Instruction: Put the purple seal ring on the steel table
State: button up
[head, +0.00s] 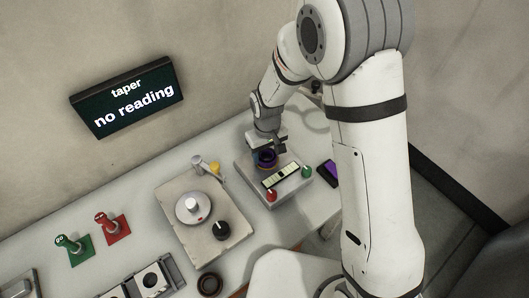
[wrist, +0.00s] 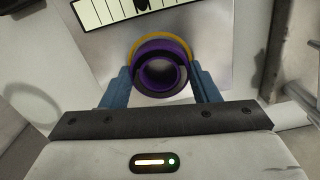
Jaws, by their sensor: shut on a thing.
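The purple seal ring (wrist: 160,47) is between the two blue fingers of my gripper (wrist: 160,78) in the wrist view. The gripper is shut on it from both sides. In the head view the ring (head: 266,158) is small, directly under my gripper (head: 267,147). A pale steel surface (wrist: 215,55) lies beneath it in the wrist view, and I take this for the steel table. A yellow rim shows behind the ring's far edge. I cannot tell whether the ring touches the surface.
The steel-topped block carries a scale strip (head: 280,177), a red knob (head: 271,196) and a green knob (head: 306,172). A dark purple box (head: 328,172) lies to its right. A plate with a white disc (head: 193,208) and black knob (head: 222,230) stands left. A sign reads "no reading" (head: 134,110).

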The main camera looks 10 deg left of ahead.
jog(key=shift+f, duration=0.2)
jog(key=o, duration=1)
jog(key=shift+r, duration=0.15)
notch_tip(320, 180, up, 12)
jog(key=p, duration=0.7)
jog(key=shift+r, duration=0.1)
